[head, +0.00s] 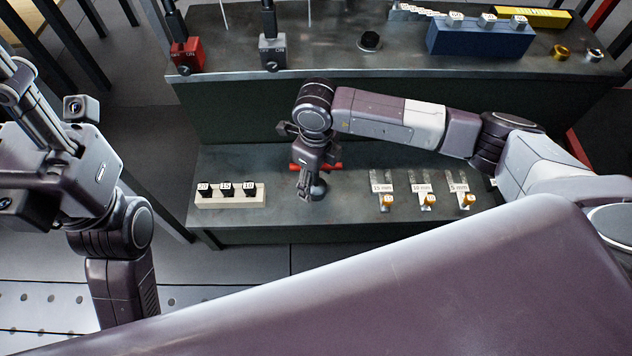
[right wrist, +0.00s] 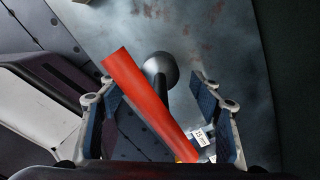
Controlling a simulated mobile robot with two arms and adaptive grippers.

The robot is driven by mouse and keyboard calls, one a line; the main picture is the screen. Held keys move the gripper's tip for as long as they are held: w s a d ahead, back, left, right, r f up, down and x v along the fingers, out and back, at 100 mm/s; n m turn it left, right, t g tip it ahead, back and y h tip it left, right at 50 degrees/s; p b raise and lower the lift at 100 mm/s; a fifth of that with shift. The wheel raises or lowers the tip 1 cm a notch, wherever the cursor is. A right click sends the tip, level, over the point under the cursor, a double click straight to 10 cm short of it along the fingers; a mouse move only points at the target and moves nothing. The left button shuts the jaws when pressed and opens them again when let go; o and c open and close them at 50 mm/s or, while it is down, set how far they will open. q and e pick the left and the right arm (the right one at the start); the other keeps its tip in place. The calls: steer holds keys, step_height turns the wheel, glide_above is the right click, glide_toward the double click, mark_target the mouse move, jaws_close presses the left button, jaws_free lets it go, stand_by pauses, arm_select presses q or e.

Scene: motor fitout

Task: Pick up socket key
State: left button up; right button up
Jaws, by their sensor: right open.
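The socket key shows in the right wrist view as a red bar handle (right wrist: 143,95), lying aslant between the fingers of my right gripper (right wrist: 160,112). A grey rounded piece with a stem (right wrist: 160,68) is beside and partly behind the bar. In the head view part of the red handle (head: 331,167) shows behind my right gripper (head: 304,188), over the lower bench, and the rest is hidden. The right gripper is open, with blue pads apart on both sides of the bar. My left gripper (head: 22,85) is at the left edge, away from the bench; its fingers are unclear.
The lower bench (head: 350,225) holds a block with numbered black sockets (head: 230,196) at left and several labelled brass-coloured pieces (head: 429,200) at right. The upper bench (head: 340,55) carries red and grey holders, a blue block (head: 480,37) and a yellow box (head: 530,17).

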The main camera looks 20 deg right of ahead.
steer(key=shift+f, duration=0.4)
steer(key=c, duration=1.5)
jaws_close()
steer(key=shift+r, duration=0.2)
